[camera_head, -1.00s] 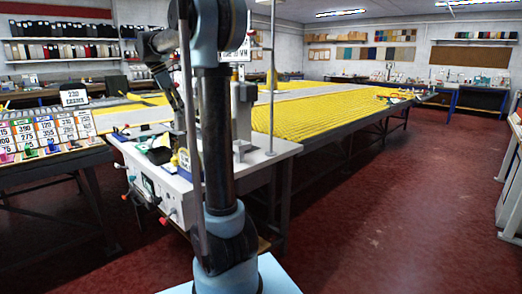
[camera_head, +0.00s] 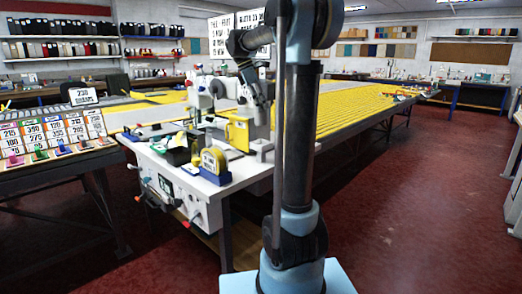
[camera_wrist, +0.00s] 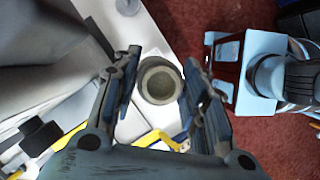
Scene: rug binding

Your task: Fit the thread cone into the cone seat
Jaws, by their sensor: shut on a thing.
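My gripper (camera_wrist: 158,92) has its two dark fingers on either side of a grey round thing with a hollow end, which looks like the thread cone (camera_wrist: 160,84). The cone is seen end-on between the fingers. In the head view my gripper (camera_head: 262,112) points down over the right part of the white machine table; the cone cannot be made out there. A small grey round thing (camera_wrist: 127,5) on the white top at the upper edge of the wrist view may be the cone seat. I cannot tell for sure.
The white machine table (camera_head: 205,187) carries a yellow box (camera_head: 240,131), a yellow-and-blue tape holder (camera_head: 214,160) and a black tray (camera_head: 178,156). A card rack (camera_head: 60,138) stands at left. The red floor (camera_head: 420,210) at right is clear.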

